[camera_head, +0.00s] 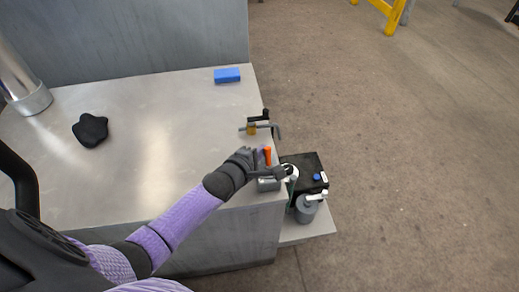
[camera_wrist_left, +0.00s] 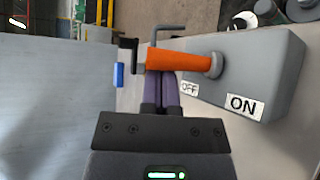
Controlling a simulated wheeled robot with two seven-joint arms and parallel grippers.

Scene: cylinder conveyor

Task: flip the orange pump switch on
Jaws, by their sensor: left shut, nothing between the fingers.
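The orange switch lever (camera_head: 268,155) sticks up from a grey switch box (camera_head: 268,184) at the table's right edge. In the left wrist view the lever (camera_wrist_left: 178,62) points left from its pivot on the grey box (camera_wrist_left: 270,65), on the side of the OFF label (camera_wrist_left: 190,89); the ON label (camera_wrist_left: 244,105) is farther right. My left gripper (camera_head: 259,156) is at the lever. Its purple fingers (camera_wrist_left: 161,85) are shut and empty, with their tips at the lever's underside in the wrist view; I cannot tell whether they touch. My right gripper is not in view.
A hex key and clamp (camera_head: 262,128) lie just beyond the switch. A blue block (camera_head: 227,75) and a black lobed object (camera_head: 90,130) rest on the table (camera_head: 150,150). A black box (camera_head: 307,165) and grey pump-like cylinder (camera_head: 306,209) stand on a lower shelf at right.

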